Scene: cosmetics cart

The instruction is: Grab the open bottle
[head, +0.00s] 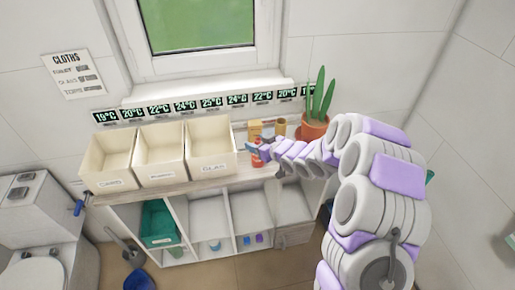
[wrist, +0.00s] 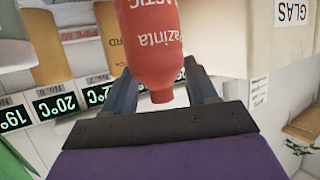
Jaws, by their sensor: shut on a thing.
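A red bottle (wrist: 155,45) with white lettering stands between the fingers of my gripper (wrist: 165,90) in the wrist view. That view is upside down, so the bottle's narrow neck points up. I cannot tell whether it has a cap. In the head view the red bottle (head: 256,159) shows small at the shelf's front, left of the potted plant. My gripper (head: 256,149) is shut on it there, reaching in from the right. The bottle's base is hard to make out.
Three cream bins stand left of the bottle: the card bin (head: 106,162), a middle bin (head: 160,156) and the glass bin (head: 211,152). A potted plant (head: 314,128) is at right.

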